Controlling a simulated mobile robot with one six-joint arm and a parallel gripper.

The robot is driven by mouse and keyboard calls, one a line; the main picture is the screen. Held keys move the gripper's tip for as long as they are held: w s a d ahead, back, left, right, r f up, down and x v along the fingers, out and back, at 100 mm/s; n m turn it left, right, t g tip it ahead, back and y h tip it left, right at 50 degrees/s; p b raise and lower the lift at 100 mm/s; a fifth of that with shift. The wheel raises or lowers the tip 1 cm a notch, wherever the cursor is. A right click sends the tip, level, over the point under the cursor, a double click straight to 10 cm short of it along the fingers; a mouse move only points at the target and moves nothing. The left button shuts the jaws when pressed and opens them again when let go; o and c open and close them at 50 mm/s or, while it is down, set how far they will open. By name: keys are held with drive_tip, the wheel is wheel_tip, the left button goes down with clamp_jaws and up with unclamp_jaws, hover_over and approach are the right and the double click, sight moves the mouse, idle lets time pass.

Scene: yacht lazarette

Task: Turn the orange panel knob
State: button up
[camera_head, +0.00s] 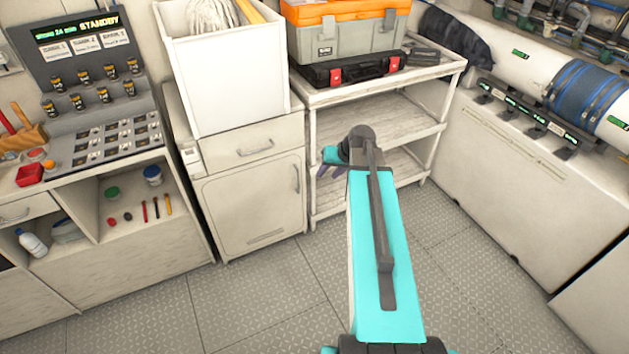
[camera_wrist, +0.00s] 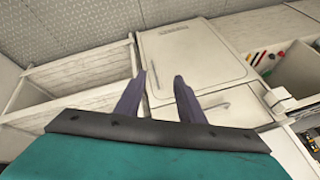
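A small orange round thing (camera_head: 48,163) also shows at the panel's lower left, beside a red box. My gripper (camera_head: 328,170) is well to the right of the panel, in front of the shelf. In the wrist view its two purple fingers (camera_wrist: 160,80) are apart with nothing between them.
A white cabinet (camera_head: 253,200) with a tall white bin (camera_head: 225,80) stands between the panel and my gripper. A shelf rack (camera_head: 375,95) bears an orange-grey toolbox (camera_head: 348,38) and a black case (camera_head: 350,70). The red box (camera_head: 28,175) sits left. The floor (camera_head: 250,290) in front is clear.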

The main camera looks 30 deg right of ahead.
drive_tip(key=s+d+r+m+t+h, duration=0.1)
drive_tip(key=s+d+r+t+h, duration=0.1)
drive_tip(key=d+r, duration=0.8)
drive_tip(key=s+d+r+t+h, duration=0.15)
drive_tip(key=d+r, duration=0.55)
drive_tip(key=r, duration=0.8)
drive_tip(key=s+d+r+m+t+h, duration=0.1)
drive_tip(key=s+d+r+t+h, duration=0.15)
drive_tip(key=d+r, duration=0.75)
drive_tip(key=s+d+r+t+h, duration=0.1)
drive_tip(key=s+r+h, duration=0.1)
drive_tip(key=s+r, duration=0.5)
drive_tip(key=s+d+r+t+h, duration=0.1)
drive_tip(key=s+r, duration=0.6)
drive_tip(key=r, duration=1.1)
drive_tip(key=s+d+r+h, duration=0.1)
drive_tip(key=s+r+h, duration=0.1)
drive_tip(key=s+r, duration=0.5)
wheel_tip(320, 180, up, 6)
drive_tip(key=shift+s+d+f+t+h, duration=0.2)
drive_tip(key=shift+d+t+h, duration=0.1)
drive_tip(key=shift+d+t, duration=0.1)
drive_tip(key=shift+m, duration=0.3)
drive_tip(key=shift+c, duration=0.5)
